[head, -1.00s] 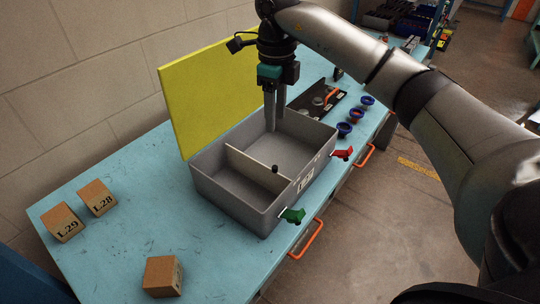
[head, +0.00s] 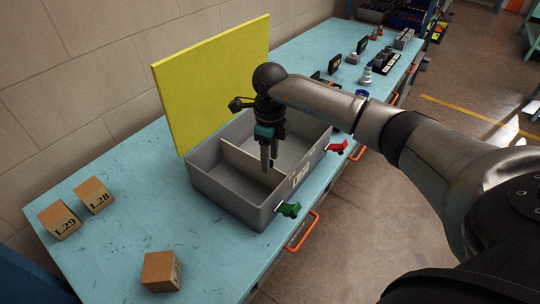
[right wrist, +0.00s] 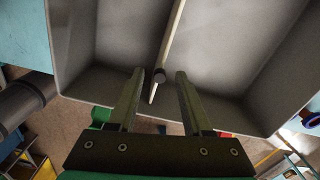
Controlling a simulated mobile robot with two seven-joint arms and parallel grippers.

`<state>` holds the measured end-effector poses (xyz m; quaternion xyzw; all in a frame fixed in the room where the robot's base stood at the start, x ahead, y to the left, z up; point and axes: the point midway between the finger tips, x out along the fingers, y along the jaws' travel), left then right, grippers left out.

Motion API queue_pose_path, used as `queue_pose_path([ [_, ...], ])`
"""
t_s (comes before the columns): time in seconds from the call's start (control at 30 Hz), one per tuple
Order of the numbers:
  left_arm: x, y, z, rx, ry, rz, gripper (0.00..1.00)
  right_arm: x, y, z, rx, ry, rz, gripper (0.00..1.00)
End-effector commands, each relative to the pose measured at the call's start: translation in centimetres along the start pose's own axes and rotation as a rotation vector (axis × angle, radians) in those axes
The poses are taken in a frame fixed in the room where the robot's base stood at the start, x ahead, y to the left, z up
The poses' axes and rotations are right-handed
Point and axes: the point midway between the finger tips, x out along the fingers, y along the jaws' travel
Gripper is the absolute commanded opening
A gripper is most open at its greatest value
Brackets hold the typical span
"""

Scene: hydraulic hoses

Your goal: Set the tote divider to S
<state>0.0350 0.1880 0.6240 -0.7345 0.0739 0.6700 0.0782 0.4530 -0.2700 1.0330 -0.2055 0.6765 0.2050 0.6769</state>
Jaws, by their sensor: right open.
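The grey tote (head: 225,203) stands on the blue bench with a pale divider (head: 240,162) across it, making two compartments. The divider also shows in the right wrist view (right wrist: 174,38). A dark round knob (right wrist: 159,75) sits at the divider's near end; in the head view the fingers hide it. My right gripper (head: 269,169) points down at that end. In the right wrist view its open fingers (right wrist: 159,73) stand on either side of the knob, with gaps on both sides. A label (head: 301,174) is on the tote's front wall; its writing is too small to read.
A green handle (head: 289,209) and a red handle (head: 337,147) stick out from the tote's front side. A yellow panel (head: 210,85) stands behind the tote. Cardboard boxes (head: 160,272) lie at the left of the bench, with free room between them.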

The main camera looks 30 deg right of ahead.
Motion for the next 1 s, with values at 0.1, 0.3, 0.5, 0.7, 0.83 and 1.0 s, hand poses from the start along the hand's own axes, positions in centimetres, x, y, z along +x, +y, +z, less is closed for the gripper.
queue_pose_path([
  [0.1,0.0,0.02,-0.03,0.0,0.0,0.0,1.0,0.01,0.01,0.0,0.0,0.0,0.0,0.5],
  [0.3,0.0,0.02,-0.04,0.0,0.001,0.0,1.0,-0.01,0.02,0.0,0.0,0.0,0.0,0.32],
  [0.5,0.0,0.02,-0.04,0.0,0.001,0.0,1.0,-0.03,0.01,0.0,0.0,0.0,0.0,0.09],
  [0.7,0.0,0.02,-0.04,-0.001,0.001,0.0,1.0,-0.04,0.01,0.0,0.0,0.0,0.0,0.0],
  [0.83,0.0,0.02,-0.04,-0.001,0.001,0.0,1.0,-0.05,0.0,0.0,0.0,0.0,0.0,0.0],
  [1.0,0.0,0.02,-0.03,-0.001,0.001,0.0,1.0,-0.05,0.0,0.0,0.0,0.0,0.0,0.0],
])
